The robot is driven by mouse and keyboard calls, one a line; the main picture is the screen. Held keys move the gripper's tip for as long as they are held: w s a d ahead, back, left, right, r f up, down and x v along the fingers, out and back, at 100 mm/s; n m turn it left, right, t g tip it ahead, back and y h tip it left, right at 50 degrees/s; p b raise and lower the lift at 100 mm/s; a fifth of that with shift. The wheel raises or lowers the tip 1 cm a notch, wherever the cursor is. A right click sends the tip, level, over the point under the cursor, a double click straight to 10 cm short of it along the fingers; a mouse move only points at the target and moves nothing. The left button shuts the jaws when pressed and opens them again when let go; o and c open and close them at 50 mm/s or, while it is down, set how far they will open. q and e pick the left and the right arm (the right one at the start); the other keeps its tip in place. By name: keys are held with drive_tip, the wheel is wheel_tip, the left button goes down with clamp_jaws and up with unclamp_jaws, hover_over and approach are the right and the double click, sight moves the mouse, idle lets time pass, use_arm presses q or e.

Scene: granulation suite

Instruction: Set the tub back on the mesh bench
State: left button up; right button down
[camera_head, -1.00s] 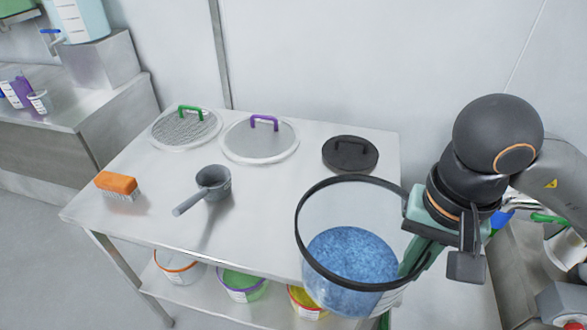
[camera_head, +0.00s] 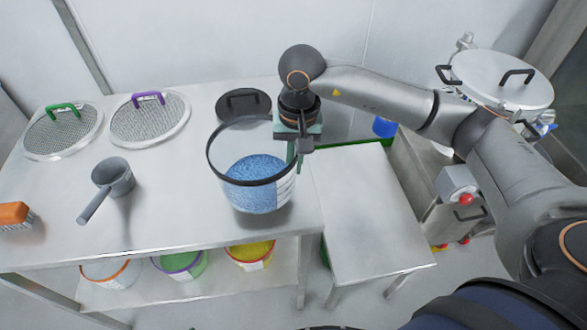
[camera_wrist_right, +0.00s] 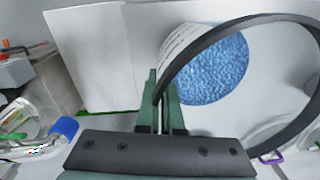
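The tub (camera_head: 287,190) is clear with a black rim, a white label and blue granules inside. It is upright at the right end of the steel bench (camera_head: 170,215) that bears the mesh screens. A shadow lies close under it, and I cannot tell whether its base touches the top. My right gripper (camera_head: 297,150) is shut on the tub's right wall at the rim. The right wrist view shows the green fingers (camera_wrist_right: 166,105) pinching the wall, with the blue granules (camera_wrist_right: 213,72) beyond. My left gripper is not in view.
Two mesh screens, green-handled (camera_head: 62,133) and purple-handled (camera_head: 150,120), and a black lid (camera_head: 243,103) lie at the back. A grey scoop (camera_head: 112,177) and an orange brush (camera_head: 14,215) are left. A lower steel table (camera_head: 370,225) adjoins at right. Several tubs sit on the shelf below.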

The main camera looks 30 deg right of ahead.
drive_tip(key=shift+w+f, duration=0.2)
drive_tip(key=shift+f, duration=0.05)
drive_tip(key=shift+w+f+p, duration=0.1)
drive_tip(key=shift+f+p, duration=0.2)
drive_tip(key=shift+f, duration=1.5)
drive_tip(key=c, duration=1.1)
unclamp_jaws()
drive_tip(key=r, duration=0.8)
drive_tip(key=r+b, duration=0.1)
drive_tip(key=r, duration=0.3)
drive_tip(key=shift+d+r, duration=0.2)
drive_tip(key=shift+d, duration=0.15)
